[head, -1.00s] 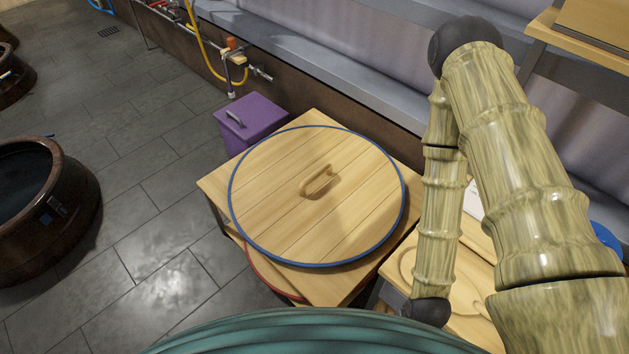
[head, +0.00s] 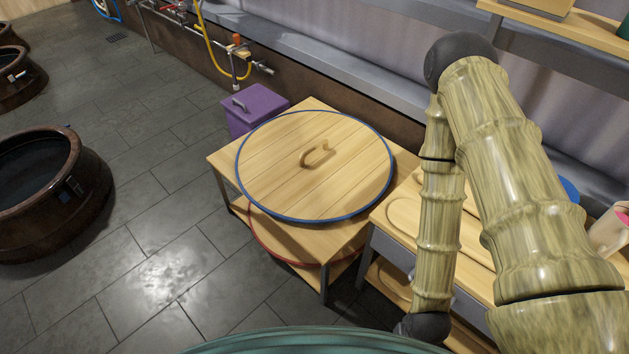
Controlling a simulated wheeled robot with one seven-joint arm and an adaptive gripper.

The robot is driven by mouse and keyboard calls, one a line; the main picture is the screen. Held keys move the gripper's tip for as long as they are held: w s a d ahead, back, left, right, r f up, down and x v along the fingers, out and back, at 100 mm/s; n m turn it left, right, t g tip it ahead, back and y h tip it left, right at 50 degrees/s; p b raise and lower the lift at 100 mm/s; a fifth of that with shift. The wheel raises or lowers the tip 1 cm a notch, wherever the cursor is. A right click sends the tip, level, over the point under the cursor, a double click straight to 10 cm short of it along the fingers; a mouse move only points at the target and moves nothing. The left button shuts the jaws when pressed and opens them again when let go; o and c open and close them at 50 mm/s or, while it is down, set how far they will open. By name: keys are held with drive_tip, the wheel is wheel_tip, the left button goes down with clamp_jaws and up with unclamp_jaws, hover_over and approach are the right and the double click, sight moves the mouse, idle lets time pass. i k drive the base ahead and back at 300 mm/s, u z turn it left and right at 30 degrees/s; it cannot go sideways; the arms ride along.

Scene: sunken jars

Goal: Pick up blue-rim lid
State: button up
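The blue-rim lid (head: 275,180) is a large round disc of light wooden planks with a blue edge. It lies flat on top of a low wooden stand (head: 222,165) and reaches almost across it. Its curved wooden handle (head: 318,153) stands up near the middle and is free. My arm, with bamboo-like links, is folded on the right side, apart from the lid. My gripper is not in view. A second lid with a red rim (head: 270,247) lies on the shelf below, mostly hidden by the stand's top.
A purple box (head: 255,108) stands behind the stand. A wooden-topped bench (head: 400,222) is close on the right, partly behind my arm. Tiled floor (head: 155,250) between jar and stand is clear.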

sight(305, 166)
drive_tip(key=z, duration=0.2)
drive_tip(key=k, duration=0.3)
drive_tip(key=u, duration=1.6)
drive_tip(key=i, duration=1.65)
drive_tip(key=z, duration=0.95)
drive_tip(key=i, duration=0.4)
drive_tip(key=z, duration=0.3)
